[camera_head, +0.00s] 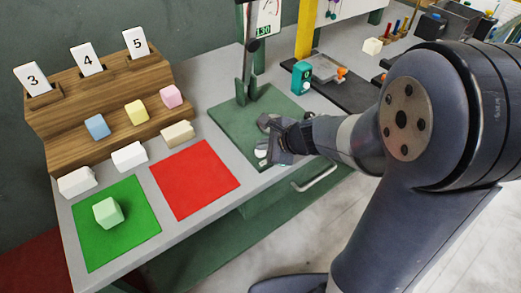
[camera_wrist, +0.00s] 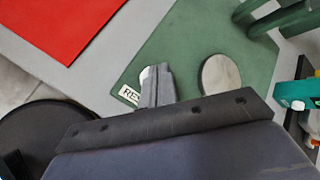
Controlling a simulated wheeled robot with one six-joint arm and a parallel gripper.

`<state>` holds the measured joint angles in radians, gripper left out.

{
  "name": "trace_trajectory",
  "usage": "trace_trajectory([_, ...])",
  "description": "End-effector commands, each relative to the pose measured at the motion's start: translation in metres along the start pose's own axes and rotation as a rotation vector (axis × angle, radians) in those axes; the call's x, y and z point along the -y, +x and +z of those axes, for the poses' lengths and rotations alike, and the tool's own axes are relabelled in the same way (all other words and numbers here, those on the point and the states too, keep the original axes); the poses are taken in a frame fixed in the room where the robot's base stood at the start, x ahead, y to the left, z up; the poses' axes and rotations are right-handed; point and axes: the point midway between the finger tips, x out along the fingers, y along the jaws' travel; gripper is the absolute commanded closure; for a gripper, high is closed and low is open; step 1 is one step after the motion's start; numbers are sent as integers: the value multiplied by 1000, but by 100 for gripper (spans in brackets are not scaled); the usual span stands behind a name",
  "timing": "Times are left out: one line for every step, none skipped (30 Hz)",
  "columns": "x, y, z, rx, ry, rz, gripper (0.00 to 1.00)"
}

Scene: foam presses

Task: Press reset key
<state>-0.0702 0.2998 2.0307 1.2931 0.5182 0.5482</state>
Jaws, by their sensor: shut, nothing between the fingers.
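The press has a flat green base (camera_head: 228,124) with a post and a gauge (camera_head: 266,20) above it, with a green readout. In the wrist view the base (camera_wrist: 262,60) bears a label (camera_wrist: 130,95) of which I read "RE"; the rest is hidden. A pale round key (camera_wrist: 146,77) beside that label is mostly hidden behind my shut fingers. My gripper (camera_wrist: 157,68) is over it; I cannot tell whether it touches. A grey round plate (camera_wrist: 221,75) lies to the right. In the head view my gripper (camera_head: 264,143) is at the base's front edge, fingers downward.
A red mat (camera_head: 195,178) and a green mat (camera_head: 85,235) with a pale foam block (camera_head: 108,212) lie to the left. A wooden stepped rack (camera_head: 70,112) holds coloured blocks and cards 3, 4, 5. A teal device (camera_head: 301,78) stands right of the press. A handle (camera_head: 315,178) juts from the bench front.

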Motion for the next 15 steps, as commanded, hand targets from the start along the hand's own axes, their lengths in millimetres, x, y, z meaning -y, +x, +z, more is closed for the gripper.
trace_trajectory([-1,1,-1,0,0,0,100])
trace_trajectory([-1,1,-1,0,0,0,100])
trace_trajectory([-1,1,-1,0,0,0,100])
trace_trajectory([-1,2,-1,0,0,0,100])
trace_trajectory([-1,2,-1,0,0,0,100])
trace_trajectory([-2,2,-2,0,0,0,100])
trace_trajectory([-2,2,-2,0,0,0,100])
trace_trajectory([-2,3,-2,0,0,0,100])
trace_trajectory([-2,3,-2,0,0,0,100])
trace_trajectory([-2,3,-2,0,0,0,100])
trace_trajectory([-2,4,-2,0,0,0,100])
trace_trajectory([-3,4,-3,0,0,0,100])
trace_trajectory([-3,4,-3,0,0,0,100])
trace_trajectory([-3,4,-3,0,0,0,100])
trace_trajectory([-3,4,-3,0,0,0,100])
